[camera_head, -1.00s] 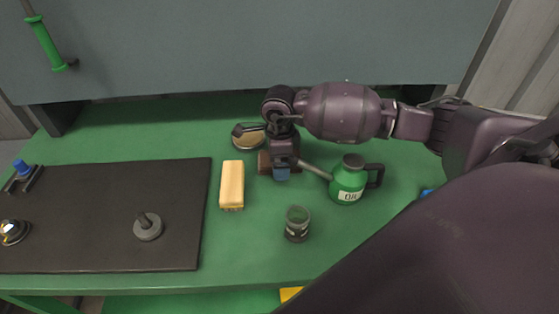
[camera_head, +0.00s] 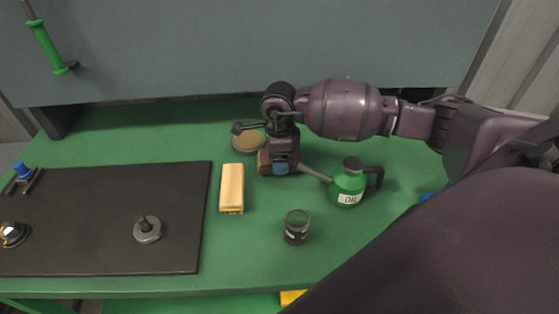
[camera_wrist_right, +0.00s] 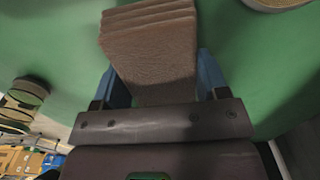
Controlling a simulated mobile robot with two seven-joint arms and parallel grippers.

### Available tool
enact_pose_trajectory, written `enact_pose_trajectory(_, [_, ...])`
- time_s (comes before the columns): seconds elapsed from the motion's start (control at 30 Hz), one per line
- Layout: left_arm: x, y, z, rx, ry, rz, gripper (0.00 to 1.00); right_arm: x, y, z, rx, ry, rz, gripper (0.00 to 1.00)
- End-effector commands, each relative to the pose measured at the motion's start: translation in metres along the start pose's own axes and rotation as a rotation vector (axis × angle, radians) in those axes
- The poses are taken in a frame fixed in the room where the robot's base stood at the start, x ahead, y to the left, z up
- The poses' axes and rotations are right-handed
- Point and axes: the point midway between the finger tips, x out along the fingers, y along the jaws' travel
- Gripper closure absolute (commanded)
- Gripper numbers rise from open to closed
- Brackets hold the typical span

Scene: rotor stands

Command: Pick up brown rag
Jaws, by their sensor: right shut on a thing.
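The brown rag (camera_head: 264,162) is a small folded brown block on the green bench, mostly hidden behind my right gripper in the head view. In the right wrist view the rag (camera_wrist_right: 150,45) shows its folded layers and lies between the two blue fingers. My right gripper (camera_head: 279,168) points down and is shut on the rag; it also shows in the right wrist view (camera_wrist_right: 165,80). I cannot tell whether the rag is clear of the bench. My left gripper is not in view.
A green oil can (camera_head: 347,187) stands close to the right of my gripper. A yellow-topped brush (camera_head: 232,184) lies to the left, a dark glass jar (camera_head: 297,227) stands in front, and a round tin (camera_head: 248,142) is behind. A black mat (camera_head: 100,215) covers the left side.

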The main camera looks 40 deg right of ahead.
Motion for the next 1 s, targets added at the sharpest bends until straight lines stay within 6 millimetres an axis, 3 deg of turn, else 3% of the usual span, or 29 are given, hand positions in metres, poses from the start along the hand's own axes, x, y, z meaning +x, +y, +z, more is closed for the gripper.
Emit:
enact_pose_trajectory(0.4, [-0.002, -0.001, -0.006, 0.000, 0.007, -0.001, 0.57, -0.105, -0.001, 0.000, -0.001, -0.001, -0.008, 0.56])
enact_pose_trajectory(0.6, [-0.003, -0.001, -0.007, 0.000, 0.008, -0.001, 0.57, -0.147, -0.001, 0.001, -0.001, -0.001, -0.005, 0.56])
enact_pose_trajectory(0.8, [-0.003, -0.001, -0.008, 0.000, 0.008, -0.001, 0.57, -0.174, 0.000, 0.000, 0.000, 0.000, -0.002, 0.56])
enact_pose_trajectory(1.0, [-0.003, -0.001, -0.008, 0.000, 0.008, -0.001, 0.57, -0.183, 0.000, 0.000, 0.000, 0.000, -0.002, 0.56])
